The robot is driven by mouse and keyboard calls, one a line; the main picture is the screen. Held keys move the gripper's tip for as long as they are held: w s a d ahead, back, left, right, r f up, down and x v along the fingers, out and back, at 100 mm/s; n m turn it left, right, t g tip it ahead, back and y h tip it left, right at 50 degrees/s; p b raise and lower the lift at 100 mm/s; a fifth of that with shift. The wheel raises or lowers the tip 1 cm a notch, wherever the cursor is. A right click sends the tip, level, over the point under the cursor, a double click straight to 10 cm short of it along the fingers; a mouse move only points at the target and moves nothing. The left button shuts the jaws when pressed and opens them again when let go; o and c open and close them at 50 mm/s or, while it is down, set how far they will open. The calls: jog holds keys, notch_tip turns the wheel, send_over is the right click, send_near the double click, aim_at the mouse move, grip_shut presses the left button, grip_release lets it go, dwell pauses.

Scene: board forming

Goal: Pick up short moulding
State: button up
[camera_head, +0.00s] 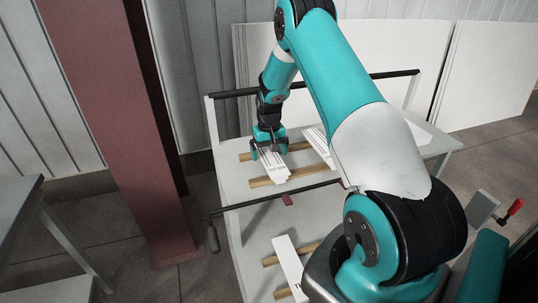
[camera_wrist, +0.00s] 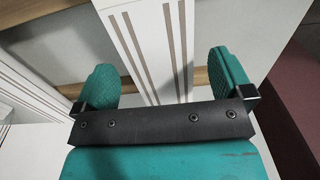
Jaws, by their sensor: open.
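A short white grooved moulding (camera_head: 273,168) lies across two wooden strips on the left part of the grey table. My gripper (camera_head: 268,150) is over its far end, pointing down. In the wrist view the moulding (camera_wrist: 148,40) passes between the two teal fingers of my gripper (camera_wrist: 165,80), with a gap on either side. The fingers are open and hold nothing. The moulding's near end is hidden behind the dark gripper bar in the wrist view.
A second white moulding (camera_head: 318,143) lies to the right, partly behind my arm. A white board (camera_head: 287,265) lies at the front on wooden strips. A black bar (camera_head: 280,194) crosses the table (camera_head: 235,185). A red column (camera_head: 120,120) stands close on the left.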

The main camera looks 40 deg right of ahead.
aim_at(269, 155)
jog(key=shift+f, duration=1.05)
jog(key=c, duration=1.3)
jog(key=shift+r, duration=0.15)
notch_tip(269, 155, up, 20)
jog(key=b, duration=0.4)
jog(key=o, duration=0.4)
jog(key=c, duration=0.4)
